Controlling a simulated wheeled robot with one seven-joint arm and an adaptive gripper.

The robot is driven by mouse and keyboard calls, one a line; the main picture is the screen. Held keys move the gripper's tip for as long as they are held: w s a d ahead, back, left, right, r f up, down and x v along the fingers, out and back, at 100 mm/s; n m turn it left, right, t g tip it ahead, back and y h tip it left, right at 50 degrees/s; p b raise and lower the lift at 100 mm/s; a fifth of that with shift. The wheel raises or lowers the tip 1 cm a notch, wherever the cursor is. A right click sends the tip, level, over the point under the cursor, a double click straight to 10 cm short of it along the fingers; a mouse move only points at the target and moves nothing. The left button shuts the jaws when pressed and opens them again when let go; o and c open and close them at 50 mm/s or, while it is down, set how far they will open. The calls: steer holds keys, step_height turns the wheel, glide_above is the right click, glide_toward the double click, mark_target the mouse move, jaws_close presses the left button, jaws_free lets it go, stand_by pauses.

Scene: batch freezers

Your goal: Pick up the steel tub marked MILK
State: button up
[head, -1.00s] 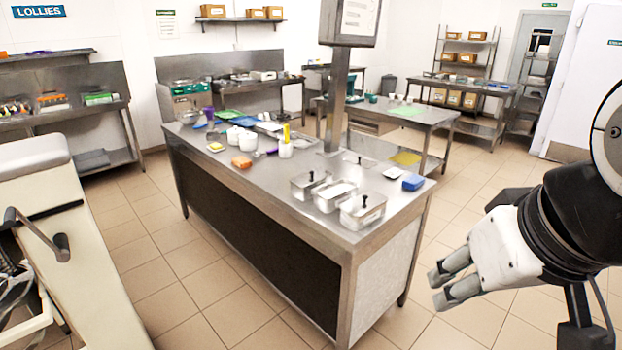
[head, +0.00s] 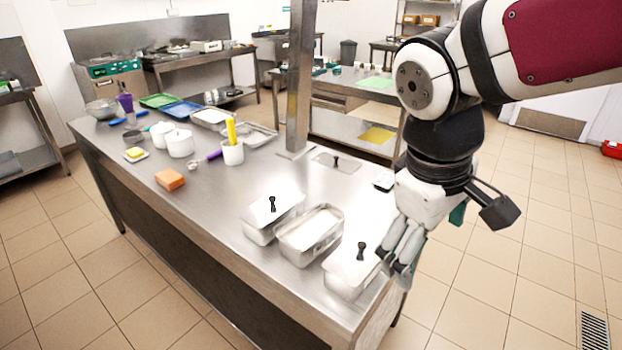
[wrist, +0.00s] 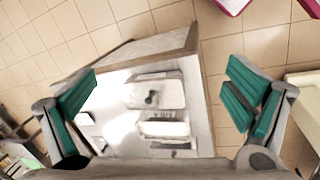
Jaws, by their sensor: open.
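Three steel tubs stand in a row near the right front end of the steel counter. The left tub (head: 270,222) and the right tub (head: 350,274) have lids with black knobs. The middle tub (head: 310,236) is uncovered, with something white inside. I cannot read a MILK mark on any of them. My gripper (head: 398,262) points down just right of the right tub in the head view, apparently above it. In the wrist view its green-padded fingers are wide apart and empty, with a lidded tub (wrist: 170,95) and the uncovered tub (wrist: 165,129) between and below them.
The counter (head: 215,210) also holds an orange block (head: 170,179), white pots (head: 180,143), a cup with a yellow handle (head: 232,152) and a flat knobbed lid (head: 336,161). A steel post (head: 298,80) rises behind the tubs.

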steer(key=w+a+f+n+t+h+b, duration=0.2)
steer(key=w+a+f+n+h+b, duration=0.1)
steer(key=w+a+f+n, duration=0.2)
steer(key=w+a+f+n+t+h+b, duration=0.2)
steer(key=w+a+f+n+h+b, duration=0.1)
steer(key=a+f, duration=0.5)
steer(key=w+a+f+n+t+h+b, duration=0.2)
steer(key=w+a+f+n+h+b, duration=0.1)
steer(key=w+a+f+n, duration=0.3)
steer(key=shift+w+a+f+n+h, duration=0.35)
steer(key=shift+w+f+n+h, duration=0.35)
steer(key=shift+w+f+n, duration=0.15)
steer(key=a+f+n+t+b, duration=0.2)
steer(key=a+f+n+t, duration=0.3)
steer(key=a, duration=0.3)
steer(key=r, duration=0.1)
glide_above(299, 238)
steer(key=s, duration=0.6)
steer(key=shift+w+d+r+t, duration=0.1)
steer(key=shift+w+r+t, duration=0.15)
steer(key=shift+t, duration=0.15)
steer(key=shift+c, duration=0.6)
steer(key=c, duration=1.6)
